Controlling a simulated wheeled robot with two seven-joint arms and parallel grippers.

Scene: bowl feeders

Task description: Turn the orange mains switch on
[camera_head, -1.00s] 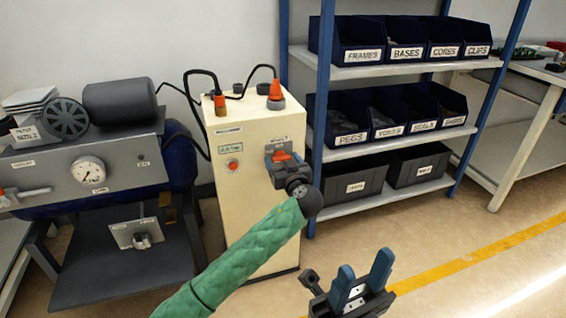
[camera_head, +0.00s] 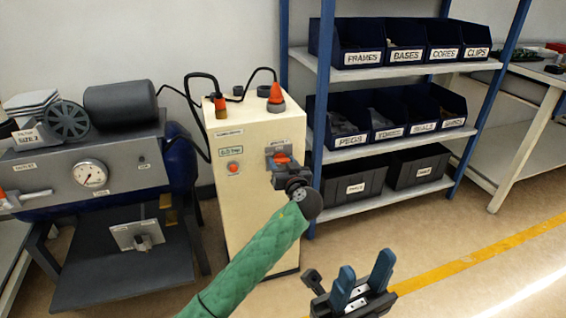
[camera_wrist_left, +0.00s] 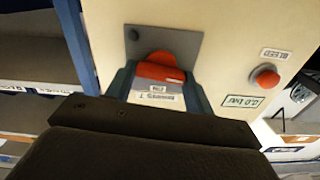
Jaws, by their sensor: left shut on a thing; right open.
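The orange mains switch (camera_head: 283,158) sits on a grey plate (camera_head: 275,149) on the upper right of the front of a cream cabinet (camera_head: 232,210). In the left wrist view the orange switch (camera_wrist_left: 160,68) lies between the two blue fingers, below the plate's bolt hole, with labels beside it. My left gripper (camera_head: 281,167) is shut on the switch, its green-sleeved arm reaching up from the bottom. It hides part of the switch and plate. My right gripper (camera_head: 358,285) is open and empty at the bottom, well away from the cabinet.
A red button (camera_head: 233,167) is left of the switch. Orange-ended fittings and black cables (camera_head: 275,95) top the cabinet. A blue shelf rack with bins (camera_head: 365,120) stands close on the right. A grey machine with a gauge (camera_head: 91,174) is on the left. Floor at the right is clear.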

